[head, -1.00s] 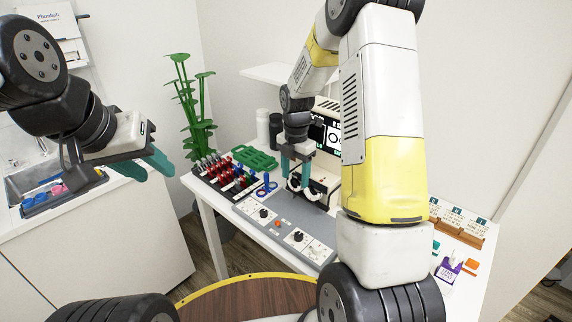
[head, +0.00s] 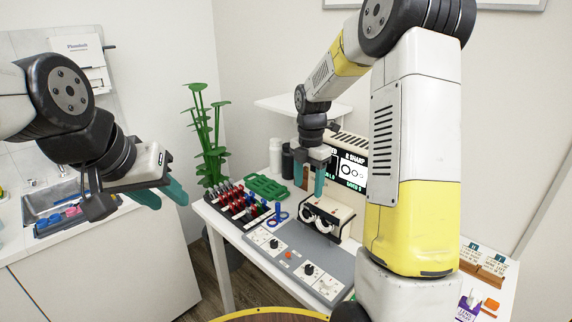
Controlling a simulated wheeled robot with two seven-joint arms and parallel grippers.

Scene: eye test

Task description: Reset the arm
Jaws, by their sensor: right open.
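My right gripper (head: 309,184) reaches in from above, in front of the screen and above the cream device with two round dials (head: 328,218). Its teal fingers are apart with nothing seen between them. My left gripper (head: 170,200) hangs at the left, in front of the white counter's side. Its two teal fingers are apart and empty. The white and yellow links of my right arm hide part of the table and the right side of the screen (head: 353,171).
A grey control panel (head: 291,264) lies on the white table. A rack of red and blue items (head: 238,202), a green tray (head: 268,187) and a blue ring stand (head: 278,216) are near it. A tall green plant (head: 207,135) stands behind. Cards and small items are at the right.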

